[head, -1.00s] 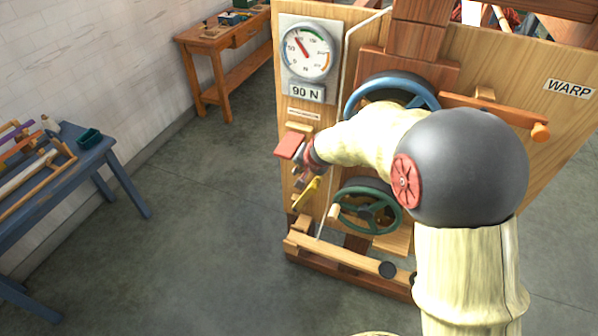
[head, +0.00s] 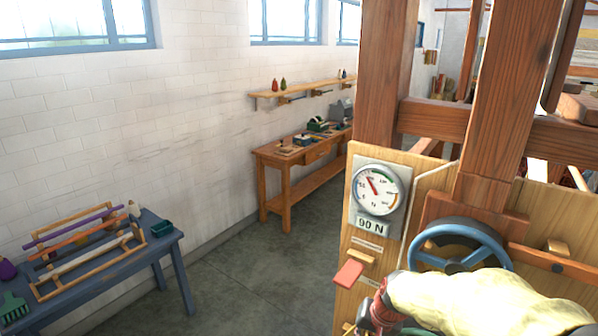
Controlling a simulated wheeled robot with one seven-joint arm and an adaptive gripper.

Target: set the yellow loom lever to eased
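The loom's wooden control panel (head: 420,196) stands at the right in the head view. My gripper (head: 366,318) is low on its left side, at the picture's bottom edge. My pale-sleeved arm covers much of the panel's lower part. The gripper's fingers are mostly hidden or cut off, so I cannot tell whether they are open or touching anything. A small yellowish bit (head: 348,328) beside the gripper may be the yellow lever; its setting cannot be read. A red paddle (head: 348,273) sticks out just above the gripper. The dial (head: 376,190) has a plate (head: 371,223) reading 90 N.
A blue handwheel (head: 450,232) and an orange-brown bar (head: 565,266) are right of the dial. Thick loom posts (head: 505,100) rise behind. A blue table (head: 75,285) with rods stands left, a wooden bench (head: 275,165) at the back. Floor between is clear.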

